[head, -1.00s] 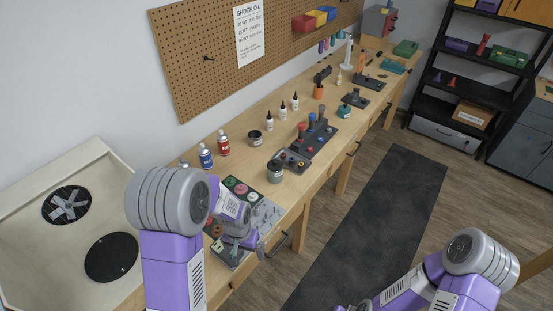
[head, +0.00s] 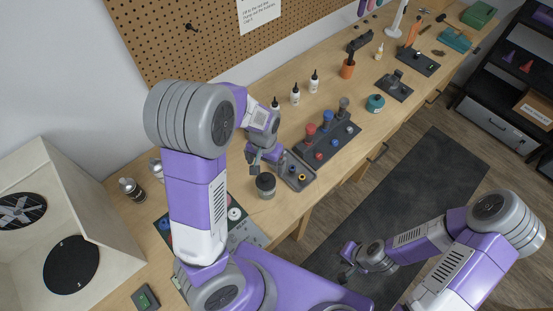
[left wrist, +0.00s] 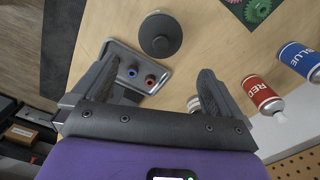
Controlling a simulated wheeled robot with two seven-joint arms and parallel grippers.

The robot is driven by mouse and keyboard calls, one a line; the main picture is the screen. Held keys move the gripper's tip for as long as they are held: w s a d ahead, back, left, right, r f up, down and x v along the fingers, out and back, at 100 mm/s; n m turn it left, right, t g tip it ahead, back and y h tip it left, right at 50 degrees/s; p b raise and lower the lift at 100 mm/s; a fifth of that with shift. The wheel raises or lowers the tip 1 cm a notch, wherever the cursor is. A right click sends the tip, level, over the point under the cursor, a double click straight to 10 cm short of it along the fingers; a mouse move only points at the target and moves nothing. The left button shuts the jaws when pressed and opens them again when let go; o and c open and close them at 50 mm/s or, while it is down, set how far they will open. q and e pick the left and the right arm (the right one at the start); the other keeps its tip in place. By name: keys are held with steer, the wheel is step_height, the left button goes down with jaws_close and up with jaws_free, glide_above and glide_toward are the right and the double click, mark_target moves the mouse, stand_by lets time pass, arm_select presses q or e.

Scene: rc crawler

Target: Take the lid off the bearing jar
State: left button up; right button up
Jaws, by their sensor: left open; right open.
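The bearing jar (head: 265,187), a small round jar with a dark lid on it, stands upright on the workbench beside a grey tray. In the left wrist view its round dark lid (left wrist: 160,35) shows from above, beyond the fingertips and roughly centred between them. My left gripper (head: 256,164) is open and empty, just behind the jar in the head view and apart from it. Its two fingers (left wrist: 160,75) are spread in the left wrist view. My right gripper (head: 347,270) is open and empty, low over the floor in front of the bench.
The grey tray (head: 297,176) holds small coloured rings right of the jar. A dark stand (head: 327,143) with red and blue capped parts is behind it. White bottles (head: 295,95) stand further back. Red (left wrist: 262,95) and blue cans (left wrist: 300,62) show in the left wrist view.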

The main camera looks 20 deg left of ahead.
mark_target(265, 177)
arm_select(q)
steer(key=shift+f, duration=0.4)
steer(key=f, duration=0.3)
steer(key=s+f, duration=0.1)
steer(key=f, duration=0.2)
steer(key=shift+s+f, duration=0.15)
steer(key=shift+f, duration=0.2)
steer(key=shift+c, duration=0.5)
steer(key=c, duration=1)
